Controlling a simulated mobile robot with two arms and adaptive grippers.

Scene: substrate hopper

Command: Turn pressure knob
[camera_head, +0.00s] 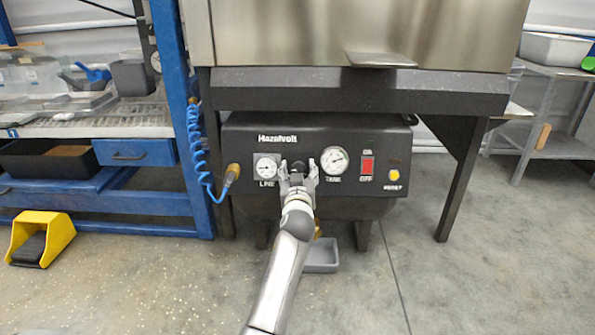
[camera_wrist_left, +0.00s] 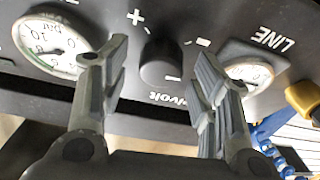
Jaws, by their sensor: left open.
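The black pressure knob (camera_wrist_left: 165,65) sits on the front panel between two gauges, with plus and minus marks beside it in the left wrist view. It also shows in the head view as a dark spot (camera_head: 298,167) between my fingertips. My left gripper (camera_head: 298,180) is open at the panel. In the left wrist view its two fingers (camera_wrist_left: 160,85) stand on either side of the knob, with a gap on each side. Whether the fingertips reach past the knob's face I cannot tell. My right gripper is not in view.
The black Hazelvolt panel (camera_head: 225,135) carries the line gauge (camera_head: 266,167), the tank gauge (camera_head: 334,160), a red on/off switch (camera_head: 367,166) and a yellow button (camera_head: 394,175). A coiled blue hose (camera_head: 197,150) hangs at left. A grey tray (camera_head: 321,255) lies on the floor below.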

